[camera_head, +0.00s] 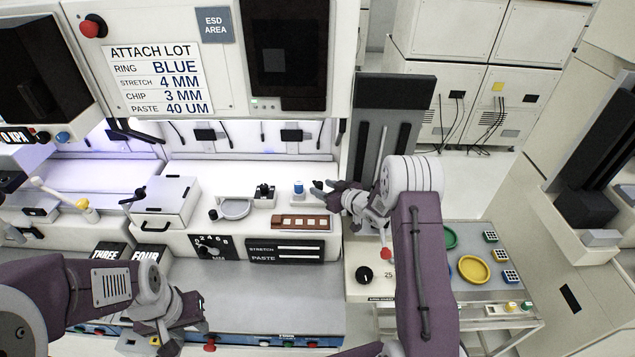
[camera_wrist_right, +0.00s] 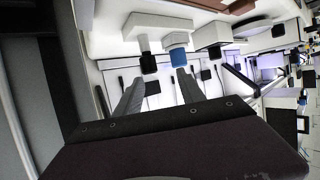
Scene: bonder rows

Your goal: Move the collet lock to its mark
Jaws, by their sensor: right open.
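I cannot tell for certain which part is the collet lock. A small blue cylinder on a white base (camera_head: 298,188) stands on the machine's ledge; a blue part (camera_wrist_right: 179,57) also shows in the right wrist view, ahead of one fingertip. A black part on a white stem (camera_wrist_right: 149,63) is beside it there. My right gripper (camera_head: 318,188) is open and empty just right of the blue cylinder, apparently apart from it; its two grey fingers (camera_wrist_right: 162,76) show in the wrist view. My left gripper (camera_head: 198,312) hangs low over the front bench; its fingers are too unclear to read.
Left of the blue cylinder are a black fixture (camera_head: 264,190), a round dish (camera_head: 235,209) and a white lidded box (camera_head: 166,203). A brown strip (camera_head: 301,223) lies in front. A red-knobbed lever (camera_head: 386,253) and black dial (camera_head: 365,273) are near my right arm.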

